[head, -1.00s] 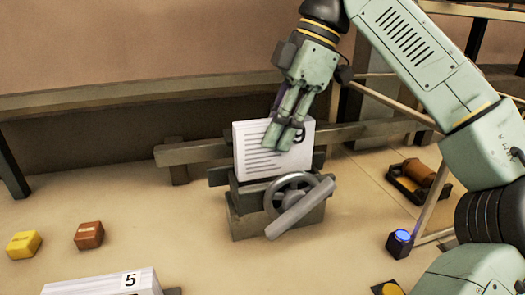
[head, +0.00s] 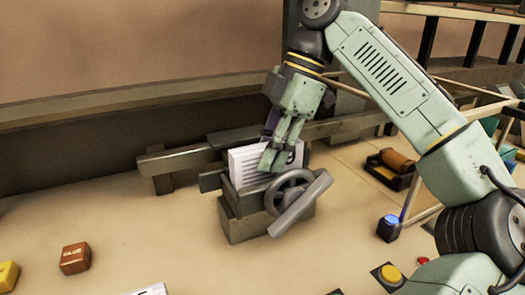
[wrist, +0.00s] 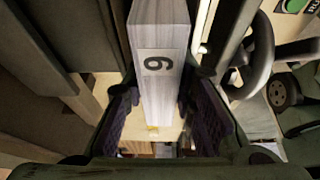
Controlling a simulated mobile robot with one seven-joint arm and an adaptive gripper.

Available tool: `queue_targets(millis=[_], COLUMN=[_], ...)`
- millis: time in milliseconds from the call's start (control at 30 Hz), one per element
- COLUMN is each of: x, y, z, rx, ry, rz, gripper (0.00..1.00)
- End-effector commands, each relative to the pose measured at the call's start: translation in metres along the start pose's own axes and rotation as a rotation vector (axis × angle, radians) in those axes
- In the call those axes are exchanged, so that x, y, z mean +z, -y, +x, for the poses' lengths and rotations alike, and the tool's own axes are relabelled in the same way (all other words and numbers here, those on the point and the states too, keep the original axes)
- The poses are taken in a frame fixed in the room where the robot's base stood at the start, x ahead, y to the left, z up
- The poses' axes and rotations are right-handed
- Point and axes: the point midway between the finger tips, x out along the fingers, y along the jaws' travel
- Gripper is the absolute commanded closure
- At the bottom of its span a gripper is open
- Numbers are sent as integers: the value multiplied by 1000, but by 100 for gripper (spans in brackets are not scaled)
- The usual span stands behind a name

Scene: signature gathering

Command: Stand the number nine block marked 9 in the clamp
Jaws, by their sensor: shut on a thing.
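The number nine block (head: 244,163), a pale stack with dark lines on its face, stands upright in the head view. Its lower part is hidden behind the front jaw of the grey clamp (head: 238,225), so it appears to sit between the jaws. I cannot tell whether it touches the bottom. My gripper (head: 276,158) is shut on the block's right end, above the clamp's handwheel (head: 290,195). In the wrist view my gripper's fingers (wrist: 160,108) flank the block (wrist: 158,25), whose label with the 9 faces the camera.
A blue-topped button (head: 389,227) and a yellow button (head: 391,273) lie to the right. An orange-brown roller in a dark tray (head: 385,172) lies behind them. A brown block (head: 75,258) and a yellow block (head: 7,275) lie at front left. A rail (head: 180,160) runs behind the clamp.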

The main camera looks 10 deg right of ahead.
Motion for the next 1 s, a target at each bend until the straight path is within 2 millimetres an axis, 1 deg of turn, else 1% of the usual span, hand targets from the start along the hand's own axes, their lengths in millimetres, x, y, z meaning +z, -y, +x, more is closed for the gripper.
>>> queue_targets(millis=[167,300,333,600,867,1000], x=[0,1,2,1,1,-1], y=[0,0,0,0,0,0], z=[0,4,4,4,4,-1], rx=[0,0,-1,-1,-1,0], ry=[-1,-1,-1,0,0,1], rz=[0,0,0,1,1,1], gripper=[100,100,74,56,55,55])
